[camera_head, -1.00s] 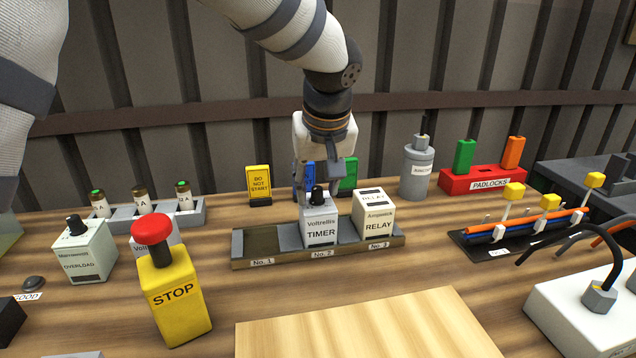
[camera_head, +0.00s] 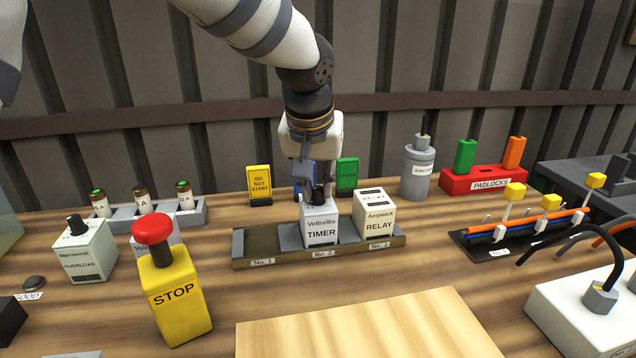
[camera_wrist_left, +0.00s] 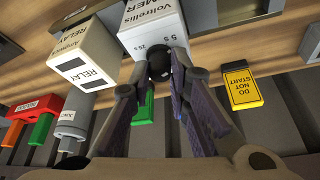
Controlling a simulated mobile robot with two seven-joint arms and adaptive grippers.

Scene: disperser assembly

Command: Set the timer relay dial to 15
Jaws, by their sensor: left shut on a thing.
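The timer relay (camera_head: 321,228), a white box marked "Voltrellis TIMER", sits in the No. 2 slot of the grey rail (camera_head: 276,262). Its black dial (camera_head: 318,196) is on top, and it also shows in the left wrist view (camera_wrist_left: 159,66). My left gripper (camera_head: 318,186) comes down from above and behind, its fingers shut on the dial. In the left wrist view "5 s" and "25 s" can be read beside the dial; the dial's setting cannot be read. My right gripper is not in view.
A white Ampswick relay (camera_head: 373,214) stands in slot No. 3, close to the timer's right. Slot No. 1 (camera_head: 262,240) is empty. A yellow STOP button box (camera_head: 175,296) stands at the front left. A bare wooden board (camera_head: 365,325) lies in front.

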